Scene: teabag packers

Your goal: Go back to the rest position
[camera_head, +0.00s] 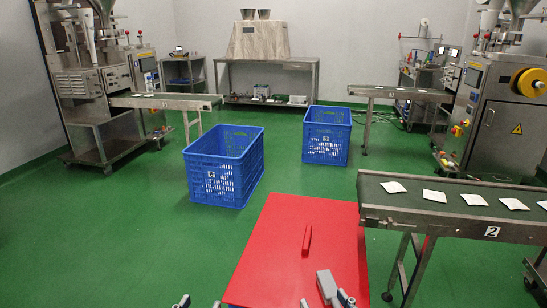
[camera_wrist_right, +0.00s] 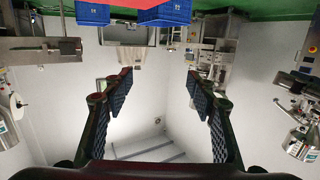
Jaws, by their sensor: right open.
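My left gripper (camera_head: 198,301) barely shows at the bottom edge, left of the right one. Most of it is cut off, so its jaw state and anything in it cannot be made out.
Two blue crates (camera_head: 222,180) (camera_head: 327,136) stand on the green floor (camera_head: 110,225) ahead. A conveyor (camera_head: 450,211) with several white teabags stands close on the right. Packing machines (camera_head: 105,75) (camera_head: 495,115) flank the room. A steel table (camera_head: 268,98) stands at the back wall. The left floor is clear.

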